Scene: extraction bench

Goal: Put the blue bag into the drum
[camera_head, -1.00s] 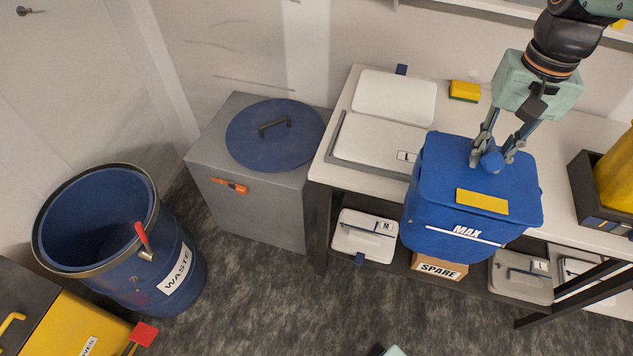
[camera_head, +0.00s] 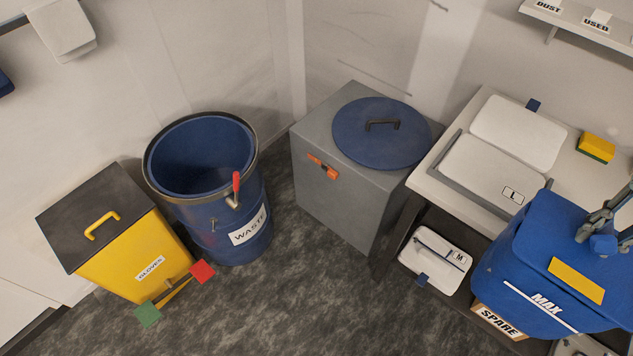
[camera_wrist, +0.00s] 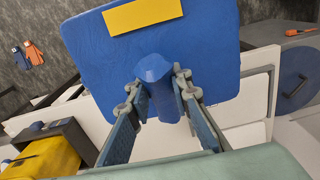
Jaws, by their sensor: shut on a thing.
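The blue bag (camera_head: 530,262) has a yellow patch and a white "MAX" label. It hangs upright in my gripper (camera_head: 608,232) at the right of the head view, in front of the bench. In the wrist view the fingers (camera_wrist: 160,95) are shut on the knob on top of the blue bag (camera_wrist: 205,45). The drum (camera_head: 224,228) is blue, with an open top, a dark rim, a red-handled clamp and a "WASTE" label. It stands on the floor left of centre, well apart from the bag. The drum's inside looks empty as far as it shows.
A grey cabinet (camera_head: 330,205) with a round blue lid (camera_head: 350,140) on top stands between drum and bench. A yellow "GLOVES" bin (camera_head: 125,283) stands left of the drum. The bench (camera_head: 447,190) holds white cases and a yellow sponge (camera_head: 596,147). The floor in front is clear.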

